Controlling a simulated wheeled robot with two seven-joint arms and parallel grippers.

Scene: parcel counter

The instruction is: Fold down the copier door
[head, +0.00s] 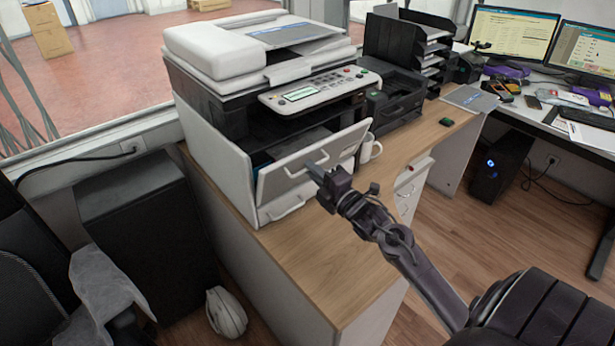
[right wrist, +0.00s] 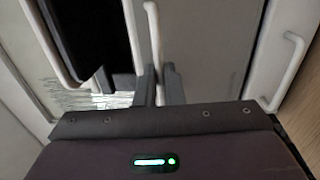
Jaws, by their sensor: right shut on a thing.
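The white and black copier (head: 255,75) stands on the wooden counter. Its grey front door (head: 335,150) is tilted outward at the top, partly open, with a dark gap behind its upper edge. My right gripper (head: 313,169) is at the door's front, shut on the door's pale handle (head: 293,172). In the right wrist view the handle (right wrist: 152,30) runs down between the two dark fingers (right wrist: 159,85), and the grey door face (right wrist: 205,45) lies beyond. The gripper hides part of the handle. My left gripper is not in view.
A white mug (head: 370,148) stands close to the door's right side. A lower handle (head: 287,209) is below the door. The wooden counter (head: 325,260) in front is clear. Black paper trays (head: 408,45) stand behind at the right.

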